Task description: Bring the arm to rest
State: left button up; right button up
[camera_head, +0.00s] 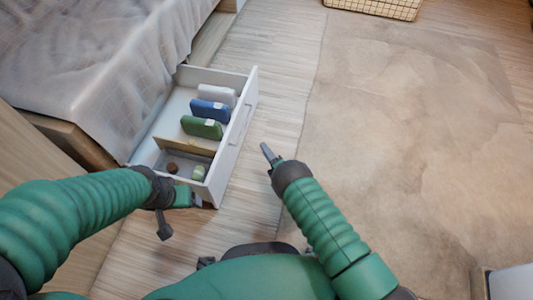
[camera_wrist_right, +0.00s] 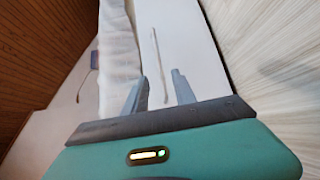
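My right gripper (camera_head: 267,153) is in the middle of the head view, to the right of the drawer's front and apart from it. In the right wrist view its two fingers (camera_wrist_right: 160,90) stand apart with nothing between them. My left gripper (camera_head: 188,197) is at the drawer's near front corner; its fingers are too small and partly hidden to tell whether they are open, or whether it touches the drawer. The white drawer (camera_head: 238,130) is pulled out from under the bed.
The drawer holds a white (camera_head: 217,95), a blue (camera_head: 211,111) and a green case (camera_head: 202,127), with small items in a near compartment. The bed (camera_head: 95,75) stands at left. A beige rug (camera_head: 410,120) covers open floor at right. A wire basket (camera_head: 375,8) is at the back.

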jog(key=w+d+r+m+g+h+p, duration=0.1)
jog(key=d+r+m+g+h+p, duration=0.15)
jog(key=d+r+m, duration=0.45)
jog(key=w+d+r+m+g+h+p, duration=0.1)
jog(key=d+r+m+h, duration=0.3)
jog(key=r, duration=0.5)
jog(key=s+d+r+m+g+p, duration=0.1)
jog(key=s+r+m+g+p, duration=0.3)
jog(key=s, duration=0.6)
jog(key=s+d+r+m+g+b, duration=0.1)
jog(key=s+r+m+g, duration=0.1)
jog(key=s+r+m, duration=0.6)
jog(key=s+d+r+m+g+p, duration=0.2)
jog(key=s+r+g, duration=0.15)
jog(key=s, duration=0.85)
notch_tip(320, 180, up, 37)
jog(key=t+p, duration=0.1)
jog(key=p, duration=3.6)
jog(key=shift+w+a+r, duration=0.15)
jog(key=shift+w+a, duration=0.15)
